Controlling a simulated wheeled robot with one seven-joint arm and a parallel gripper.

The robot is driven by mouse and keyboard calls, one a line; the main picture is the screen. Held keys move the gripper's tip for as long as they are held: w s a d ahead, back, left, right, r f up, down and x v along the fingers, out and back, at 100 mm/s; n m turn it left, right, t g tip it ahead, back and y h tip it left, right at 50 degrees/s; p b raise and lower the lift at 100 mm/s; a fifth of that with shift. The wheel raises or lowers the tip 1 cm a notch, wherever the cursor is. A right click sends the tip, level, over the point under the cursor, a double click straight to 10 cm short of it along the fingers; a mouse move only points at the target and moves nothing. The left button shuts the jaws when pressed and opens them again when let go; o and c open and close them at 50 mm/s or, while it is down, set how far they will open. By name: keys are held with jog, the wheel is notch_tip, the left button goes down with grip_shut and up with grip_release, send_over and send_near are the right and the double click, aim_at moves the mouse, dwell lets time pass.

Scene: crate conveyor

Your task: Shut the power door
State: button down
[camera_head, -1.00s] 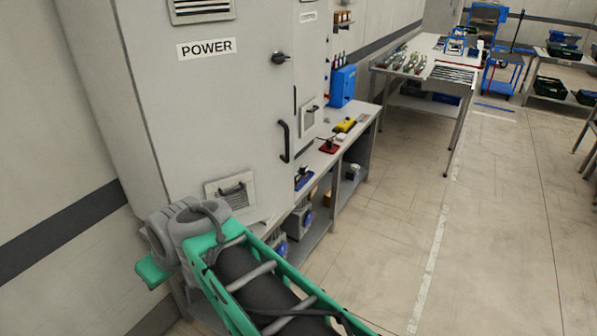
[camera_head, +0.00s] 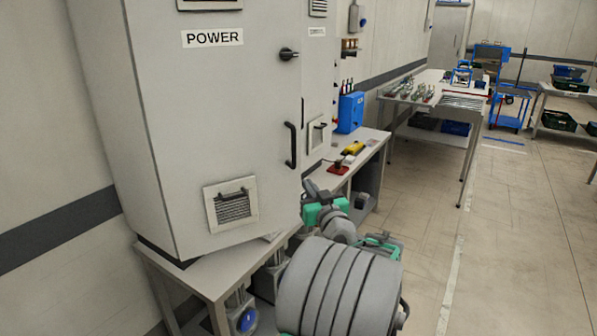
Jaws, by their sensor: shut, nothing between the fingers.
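The power door (camera_head: 225,120) is the tall grey front panel of a cabinet, with a POWER label, a dark round knob and a vent grille low down. Its black bar handle (camera_head: 290,145) is on its right edge. I cannot tell from this angle whether the door stands slightly ajar or flush. My gripper (camera_head: 312,189) is small and dark at the end of my grey and green arm. It is shut and empty, below and to the right of the handle, apart from it. My arm hides part of the bench behind it.
The cabinet stands on a grey bench (camera_head: 195,277). A second cabinet (camera_head: 318,90) is just right of the door. A blue box (camera_head: 350,112), a yellow item (camera_head: 353,147) and a red item (camera_head: 338,168) are further along. Open floor (camera_head: 510,240) lies to the right.

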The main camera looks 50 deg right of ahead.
aim_at(295, 167)
jog(key=p+x, duration=0.2)
jog(key=x, duration=0.6)
jog(key=shift+w+d+f, duration=0.1)
jog(key=shift+w+d, duration=0.15)
jog(key=shift+w, duration=0.1)
jog(key=shift+w, duration=0.15)
